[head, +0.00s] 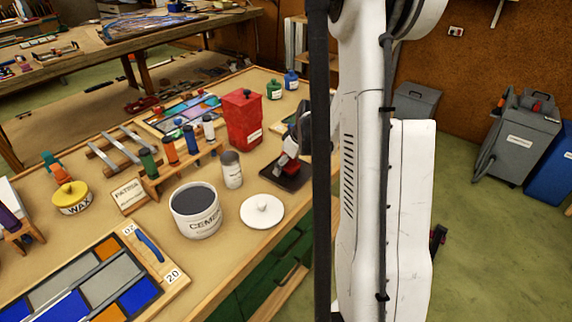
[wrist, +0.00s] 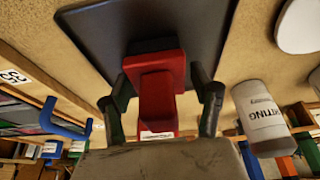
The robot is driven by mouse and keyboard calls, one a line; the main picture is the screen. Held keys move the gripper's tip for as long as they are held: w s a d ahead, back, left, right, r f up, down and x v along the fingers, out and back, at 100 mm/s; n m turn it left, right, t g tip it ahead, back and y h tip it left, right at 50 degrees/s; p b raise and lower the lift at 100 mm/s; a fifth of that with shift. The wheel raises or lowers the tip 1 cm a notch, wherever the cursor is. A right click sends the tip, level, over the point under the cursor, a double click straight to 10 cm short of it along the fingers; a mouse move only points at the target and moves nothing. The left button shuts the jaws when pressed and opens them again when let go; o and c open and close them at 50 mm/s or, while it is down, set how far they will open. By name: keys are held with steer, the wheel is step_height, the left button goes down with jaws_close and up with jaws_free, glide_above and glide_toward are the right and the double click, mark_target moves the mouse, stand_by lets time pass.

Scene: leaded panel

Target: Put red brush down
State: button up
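The red brush (wrist: 158,85) is upright over the dark tray (wrist: 205,25) in the wrist view, its dark lower end at or just above the tray surface. Whether it touches the tray is unclear. In the head view the brush (head: 290,167) shows as a small red patch over the dark tray (head: 287,182). My gripper (wrist: 160,82) has one dark finger on each side of the brush, its fingertips close to the wider red part. I cannot tell whether the fingers press on it. In the head view my arm hides part of the tray's surroundings.
A white lid (head: 262,210), a grey-capped white bottle (head: 231,170) and a cement tub (head: 196,210) stand left of the tray. A red container (head: 242,118) stands behind it. A wooden rack (head: 180,165) holds several bottles. The table edge runs close in front.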

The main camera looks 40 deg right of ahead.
steer(key=shift+r, duration=0.15)
steer(key=a+p+v, duration=0.1)
steer(key=v, duration=1.1)
steer(key=s+a+r, duration=0.1)
steer(key=a+r, duration=0.3)
steer(key=a, duration=0.5)
steer(key=s+a+r, duration=0.2)
steer(key=a+r, duration=0.2)
steer(key=a, duration=0.4)
steer(key=s+a+r+m+t, duration=0.1)
steer(key=s+a, duration=0.4)
steer(key=a, duration=0.2)
steer(key=s+a+r+t, duration=0.1)
steer(key=s+a, duration=0.4)
steer(key=a, duration=0.3)
steer(key=shift+s+a+m+t+h, duration=0.25)
steer(key=shift+s+m+t+h, duration=0.05)
steer(key=shift+s+m+t, duration=0.1)
steer(key=shift+d+r, duration=0.1)
steer(key=shift+r, duration=0.05)
